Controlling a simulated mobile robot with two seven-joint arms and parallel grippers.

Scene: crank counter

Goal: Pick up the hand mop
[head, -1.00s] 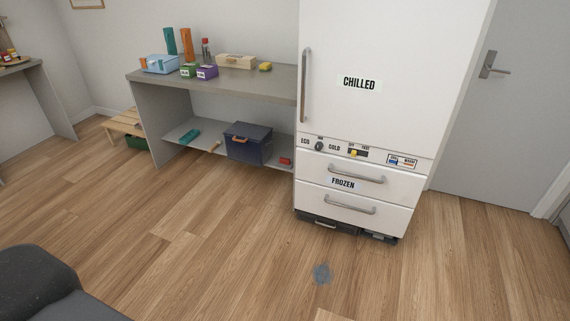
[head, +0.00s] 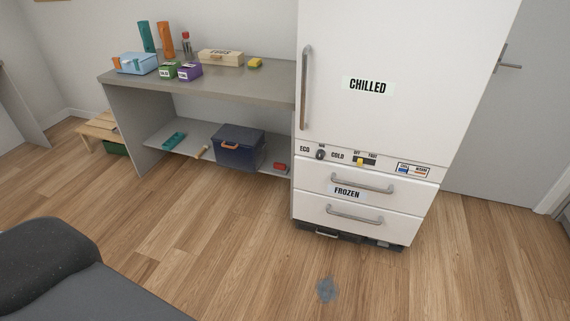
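I cannot make out a hand mop for certain. A small item with a pale wooden handle (head: 201,152) lies on the lower shelf of the grey counter, left of the dark blue box; it is too small to tell what it is. A blue-grey patch (head: 326,290) lies on the wood floor in front of the fridge; it looks like a spill. Neither of my grippers is in view.
The grey counter (head: 215,84) holds bottles and boxes. Its lower shelf has a teal item (head: 173,140), the dark blue box (head: 238,147) and a red item (head: 280,167). The white fridge (head: 400,60) stands right of it.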

